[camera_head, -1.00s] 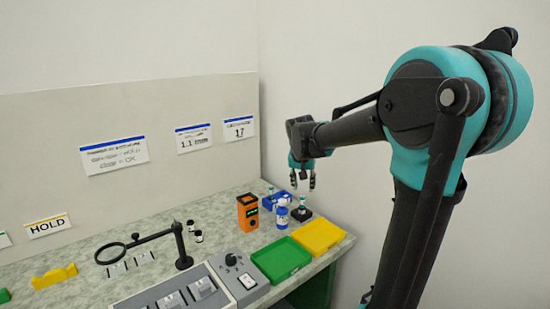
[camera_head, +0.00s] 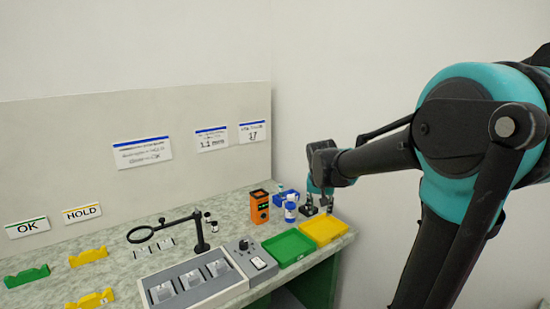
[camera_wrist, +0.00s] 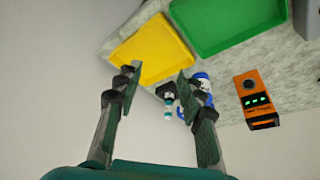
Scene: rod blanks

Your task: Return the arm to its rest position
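My arm (camera_head: 450,160) reaches in from the right in the head view. My gripper (camera_head: 325,207) hangs near the bench's right end, in front of a small black stand and the back of the yellow tray (camera_head: 324,230). In the wrist view my gripper (camera_wrist: 158,86) has its two fingers spread apart. Nothing is held between them. The yellow tray also shows past the left finger in the wrist view (camera_wrist: 155,52). A blue-and-white bottle (camera_head: 290,209) stands left of the gripper in the head view; the right finger partly hides it in the wrist view.
A green tray (camera_head: 290,248) and an orange device (camera_head: 259,207) stand left of the gripper. Further left are a magnifier on a stand (camera_head: 200,236), a grey control unit (camera_head: 249,259) and yellow rests (camera_head: 88,257). A wall panel (camera_head: 60,150) backs the bench. Space above the bench is open.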

